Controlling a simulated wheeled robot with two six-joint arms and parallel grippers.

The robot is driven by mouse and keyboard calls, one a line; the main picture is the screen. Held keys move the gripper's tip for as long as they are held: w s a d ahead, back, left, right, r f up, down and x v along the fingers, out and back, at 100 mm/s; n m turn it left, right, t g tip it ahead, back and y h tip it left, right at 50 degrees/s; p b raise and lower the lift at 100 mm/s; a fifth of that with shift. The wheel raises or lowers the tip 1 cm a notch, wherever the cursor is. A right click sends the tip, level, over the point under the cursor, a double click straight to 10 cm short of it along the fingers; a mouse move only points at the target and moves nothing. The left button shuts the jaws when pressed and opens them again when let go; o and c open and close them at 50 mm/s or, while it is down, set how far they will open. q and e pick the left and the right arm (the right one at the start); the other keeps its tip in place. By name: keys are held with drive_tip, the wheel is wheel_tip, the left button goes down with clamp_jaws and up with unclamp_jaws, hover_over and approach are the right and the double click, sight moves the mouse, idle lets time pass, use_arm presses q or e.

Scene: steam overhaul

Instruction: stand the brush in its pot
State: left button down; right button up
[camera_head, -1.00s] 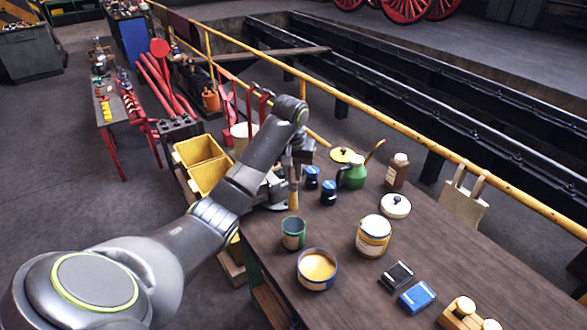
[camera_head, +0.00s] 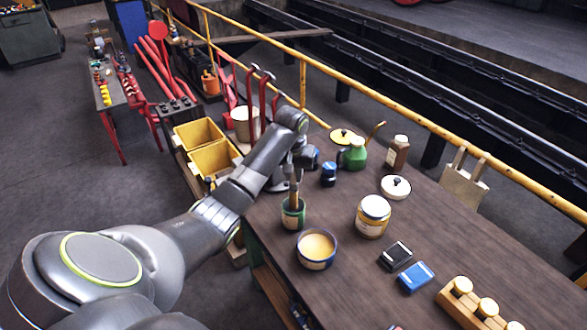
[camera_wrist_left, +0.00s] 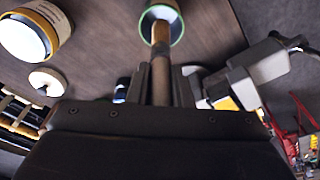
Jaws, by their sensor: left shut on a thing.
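The brush (camera_head: 294,192) has a wooden handle and hangs upright above the small green pot (camera_head: 292,219) on the bench. My left gripper (camera_head: 294,172) is shut on it. The brush's lower end meets the pot's mouth and looks inside the rim; how deep it reaches is hidden. In the left wrist view the brush (camera_wrist_left: 161,50) runs from between the fingers of the left gripper (camera_wrist_left: 160,82) to the mouth of the pot (camera_wrist_left: 163,10). My right gripper is out of view.
A bowl of cream paint (camera_head: 317,249) stands just in front of the pot. A yellow-labelled tin (camera_head: 373,216) is to the right, with a dark blue bottle (camera_head: 328,175) and a green oil can (camera_head: 354,155) behind. Bare bench top lies between the pot and the tin.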

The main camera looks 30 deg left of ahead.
sight(294, 184)
use_arm(q)
drive_tip(key=shift+f+b, duration=0.3)
drive_tip(key=shift+f, duration=1.7)
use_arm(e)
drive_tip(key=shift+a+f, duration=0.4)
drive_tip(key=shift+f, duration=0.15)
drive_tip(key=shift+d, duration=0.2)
use_arm(q)
drive_tip(key=c, duration=1.2)
unclamp_jaws()
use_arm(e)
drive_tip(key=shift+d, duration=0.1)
